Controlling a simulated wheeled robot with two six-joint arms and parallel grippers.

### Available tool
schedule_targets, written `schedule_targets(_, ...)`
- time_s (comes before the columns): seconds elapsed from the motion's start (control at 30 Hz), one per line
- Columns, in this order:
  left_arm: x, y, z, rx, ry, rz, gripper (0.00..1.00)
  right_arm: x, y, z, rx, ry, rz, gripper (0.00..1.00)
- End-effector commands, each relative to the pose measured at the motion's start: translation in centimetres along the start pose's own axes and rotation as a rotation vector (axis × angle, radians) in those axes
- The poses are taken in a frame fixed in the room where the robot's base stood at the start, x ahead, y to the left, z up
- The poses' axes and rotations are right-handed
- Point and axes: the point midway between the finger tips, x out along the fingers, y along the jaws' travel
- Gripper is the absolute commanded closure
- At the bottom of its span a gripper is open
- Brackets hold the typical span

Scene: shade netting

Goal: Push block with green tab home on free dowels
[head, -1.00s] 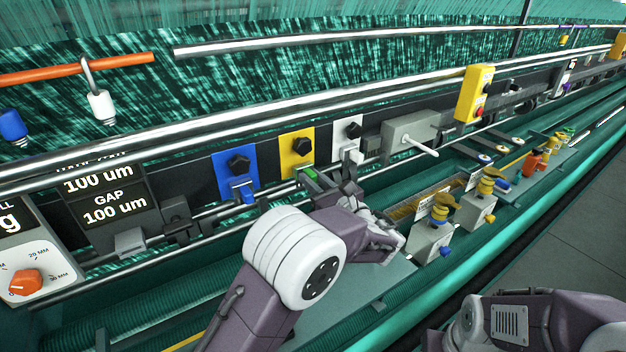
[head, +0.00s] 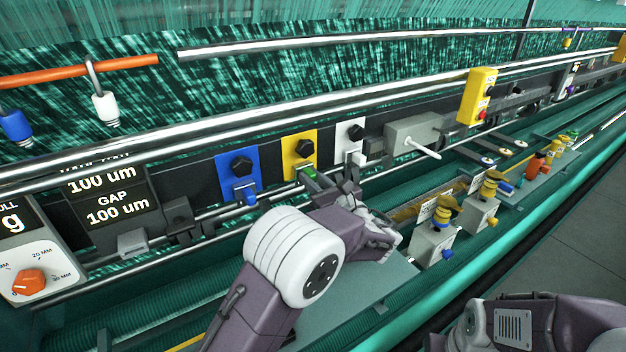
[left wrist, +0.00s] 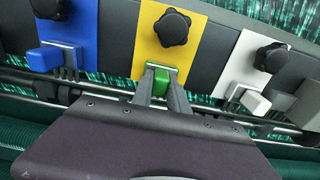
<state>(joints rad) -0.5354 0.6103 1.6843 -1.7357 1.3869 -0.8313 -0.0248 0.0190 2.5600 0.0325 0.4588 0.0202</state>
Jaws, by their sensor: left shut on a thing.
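The block with the green tab (head: 309,172) sits at the lower edge of the yellow plate (head: 299,146). In the left wrist view the green tab (left wrist: 157,79) is between my two fingertips, below the black knob on the yellow plate (left wrist: 150,52). My left gripper (head: 326,184) is shut on this block; in the left wrist view its fingers (left wrist: 160,93) stand either side of the tab. The dowels are hidden behind the block and fingers. My right arm shows at the lower right, but its gripper is out of the picture.
A blue plate with a blue tab (head: 247,197) is to the left, and a white plate with a white tab (head: 357,158) is to the right. A metal rail runs below. A grey box with a white lever (head: 416,134) is further right. Yellow-topped fittings (head: 442,215) stand near my left wrist.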

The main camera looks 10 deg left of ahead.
Motion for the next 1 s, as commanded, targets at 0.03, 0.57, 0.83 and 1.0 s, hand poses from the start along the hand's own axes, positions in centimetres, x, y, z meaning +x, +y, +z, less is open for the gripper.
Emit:
schedule_targets(0.03,0.0,0.0,0.0,0.0,0.0,0.0,1.0,0.0,0.0,0.0,0.0,0.0,0.0,0.59)
schedule_targets(0.57,-0.7,-0.1,-0.3,0.0,-0.001,-0.002,0.55,0.6,0.0,0.1,0.0,0.0,0.0,0.59)
schedule_targets(0.83,-6.4,-0.1,-0.5,-0.003,-0.001,-0.004,0.55,3.8,0.1,0.4,0.0,0.0,0.0,0.59)
schedule_targets(1.0,-8.7,-0.1,-0.3,0.0,0.0,-0.002,0.55,4.5,0.1,0.5,0.0,0.0,0.0,0.59)
